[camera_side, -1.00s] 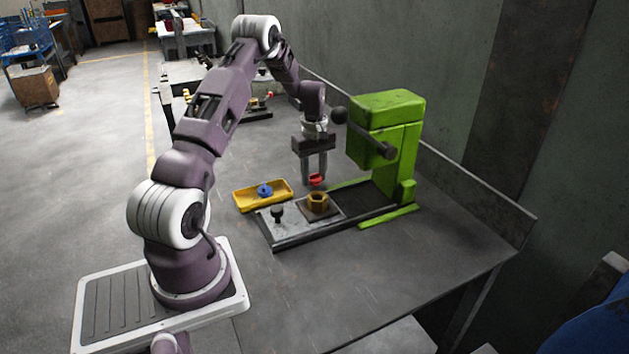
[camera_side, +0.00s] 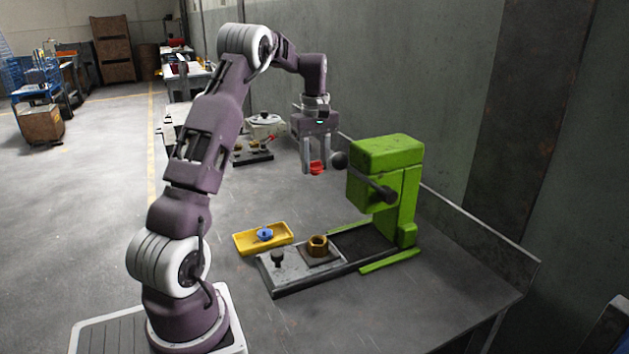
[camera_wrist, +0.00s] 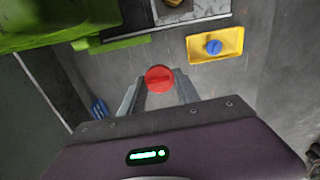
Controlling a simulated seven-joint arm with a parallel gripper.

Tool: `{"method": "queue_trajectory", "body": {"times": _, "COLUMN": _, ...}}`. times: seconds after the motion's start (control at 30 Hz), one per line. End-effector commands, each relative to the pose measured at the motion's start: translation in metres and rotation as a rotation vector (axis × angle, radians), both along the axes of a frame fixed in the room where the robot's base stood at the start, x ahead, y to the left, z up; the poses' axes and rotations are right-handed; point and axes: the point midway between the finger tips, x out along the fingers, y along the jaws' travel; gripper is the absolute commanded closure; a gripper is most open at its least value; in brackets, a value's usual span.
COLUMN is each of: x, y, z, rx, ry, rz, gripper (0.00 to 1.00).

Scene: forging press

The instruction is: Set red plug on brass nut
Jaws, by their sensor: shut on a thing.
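The red plug (camera_side: 317,167) is held between the fingertips of my gripper (camera_side: 315,169), which is shut on it. In the wrist view the plug's round red top (camera_wrist: 159,78) shows between the fingers. The brass nut (camera_side: 318,245) sits on a small square plate on the press's grey slide plate. My gripper and the plug are well above the nut and apart from it. In the wrist view the nut (camera_wrist: 174,3) shows only in part at the top edge.
The green press (camera_side: 385,185) with a dark ball-ended lever stands close to the right of my gripper. A yellow tray (camera_side: 240,242) holds a blue plug (camera_side: 265,234). A black knob (camera_side: 278,258) stands on the slide plate. The table front is clear.

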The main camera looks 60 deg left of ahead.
Motion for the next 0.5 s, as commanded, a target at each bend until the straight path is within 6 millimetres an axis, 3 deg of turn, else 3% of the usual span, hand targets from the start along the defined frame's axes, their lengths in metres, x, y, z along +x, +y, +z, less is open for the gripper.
{"method": "queue_trajectory", "body": {"times": 0.33, "x": -0.038, "y": -0.100, "z": -0.045, "rx": -0.006, "ry": 0.000, "rz": -0.391, "gripper": 0.75}}
{"method": "queue_trajectory", "body": {"times": 0.5, "x": -0.052, "y": -0.126, "z": -0.057, "rx": -0.001, "ry": -0.004, "rz": -0.502, "gripper": 0.75}}
